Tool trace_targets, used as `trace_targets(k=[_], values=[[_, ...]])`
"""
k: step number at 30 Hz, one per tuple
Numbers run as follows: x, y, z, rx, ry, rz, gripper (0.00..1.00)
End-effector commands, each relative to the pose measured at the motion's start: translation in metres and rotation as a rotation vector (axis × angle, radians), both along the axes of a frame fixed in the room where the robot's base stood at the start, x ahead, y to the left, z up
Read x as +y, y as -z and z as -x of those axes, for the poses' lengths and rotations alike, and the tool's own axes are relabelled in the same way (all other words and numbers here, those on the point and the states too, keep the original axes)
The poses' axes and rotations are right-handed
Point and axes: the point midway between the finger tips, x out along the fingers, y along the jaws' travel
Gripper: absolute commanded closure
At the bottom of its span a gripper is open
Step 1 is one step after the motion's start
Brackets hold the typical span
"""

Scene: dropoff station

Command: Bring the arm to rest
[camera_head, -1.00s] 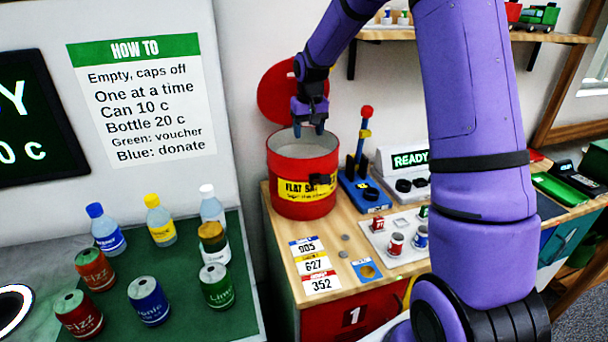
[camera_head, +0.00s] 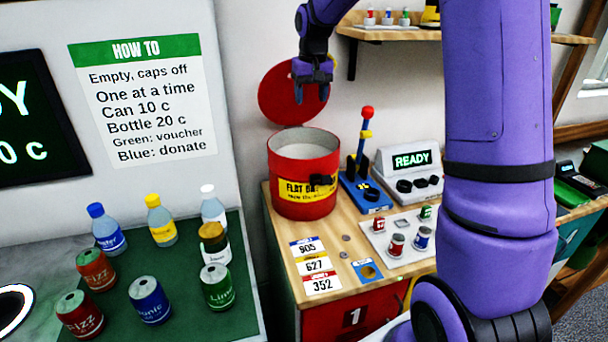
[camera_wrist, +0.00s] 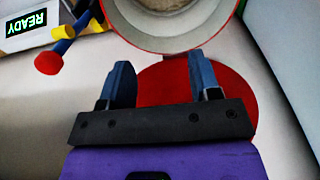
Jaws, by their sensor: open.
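My gripper (camera_head: 311,90) is open and empty in the head view. It hangs in the air above the red can crusher drum (camera_head: 303,178), in front of its raised round red lid (camera_head: 285,92). In the wrist view my gripper (camera_wrist: 160,85) shows two blue-grey fingers spread apart with nothing between them. The drum's open rim (camera_wrist: 160,45) lies beyond the fingertips, and the red lid (camera_wrist: 175,80) is behind the fingers. My purple arm reaches in from the right of the head view.
A blue lever stand with a red knob (camera_head: 367,112) is right of the drum. A READY display box (camera_head: 411,159) stands beside it. A shelf (camera_head: 390,33) is above right. Several bottles and cans stand on a green mat (camera_head: 200,318) at left.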

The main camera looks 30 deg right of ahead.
Motion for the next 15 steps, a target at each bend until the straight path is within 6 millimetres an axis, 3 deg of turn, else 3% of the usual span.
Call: trace_targets(k=[9,15], values=[[0.002,-0.003,0.004,-0.004,-0.003,0.002,0.43],[0.02,-0.033,0.041,-0.038,-0.028,0.023,0.43]])
